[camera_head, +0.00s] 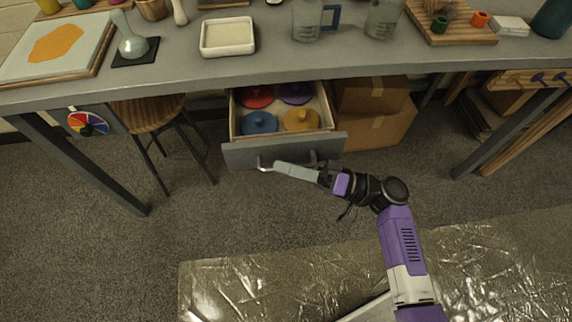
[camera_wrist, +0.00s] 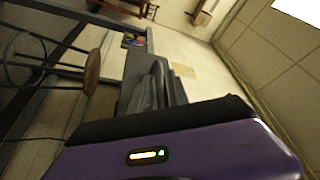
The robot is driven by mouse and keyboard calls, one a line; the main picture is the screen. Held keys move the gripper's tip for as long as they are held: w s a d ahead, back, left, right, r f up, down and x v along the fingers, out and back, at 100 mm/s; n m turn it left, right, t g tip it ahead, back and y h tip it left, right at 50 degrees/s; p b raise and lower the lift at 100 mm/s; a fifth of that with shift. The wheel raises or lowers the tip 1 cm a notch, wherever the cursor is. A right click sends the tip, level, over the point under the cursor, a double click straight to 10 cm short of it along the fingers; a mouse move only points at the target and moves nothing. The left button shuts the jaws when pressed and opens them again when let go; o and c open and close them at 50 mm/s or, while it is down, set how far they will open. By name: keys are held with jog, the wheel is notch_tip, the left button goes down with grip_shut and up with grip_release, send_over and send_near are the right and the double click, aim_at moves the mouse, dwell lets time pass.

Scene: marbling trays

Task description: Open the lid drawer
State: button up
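The lid drawer (camera_head: 240,154) hangs under the table, pulled out, with its grey front towards me. Inside its wooden box lie a red lid (camera_head: 256,96), a purple lid (camera_head: 296,92), a blue lid (camera_head: 260,122) and an orange lid (camera_head: 301,119). A metal bar handle (camera_head: 264,164) shows at the drawer front, partly covered by my gripper. My gripper (camera_head: 278,167) lies across the front at the handle, its pale fingers pointing left. In the wrist view its dark fingers (camera_wrist: 158,88) are seen edge-on. Whether they close on the handle is unclear.
Cardboard boxes (camera_head: 372,124) stand just right of the drawer. A wooden stool (camera_head: 150,114) stands to its left. The grey table (camera_head: 270,64) above carries trays and jugs.

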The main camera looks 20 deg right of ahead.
jog(key=v, duration=0.7)
jog(key=shift+s+d+f+b, duration=0.15)
jog(key=shift+s+d+b, duration=0.15)
jog(key=shift+b, duration=0.15)
jog(key=s+a+f+m+g+h+p, duration=0.25)
jog(key=s+f+h, duration=0.4)
jog(key=f, duration=0.35)
jog(key=s+d+f+m+h+p, duration=0.1)
jog(key=s+d+f+h+p, duration=0.15)
jog(key=s+h, duration=0.4)
jog(key=s+r+n+t+h+p, duration=0.1)
jog(key=s+r, duration=0.2)
jog(key=r, duration=0.6)
jog(key=s+r+n+t+h+p, duration=0.1)
jog(key=s+r+n+t, duration=0.1)
jog(key=r, duration=0.7)
jog(key=s+r+n+t+h+p, duration=0.1)
jog(key=s+r, duration=0.3)
jog(key=r, duration=0.5)
jog(key=shift+s+a+n+t+p, duration=0.3)
jog(key=shift+a+n+t+p, duration=0.1)
jog(key=shift+t, duration=0.25)
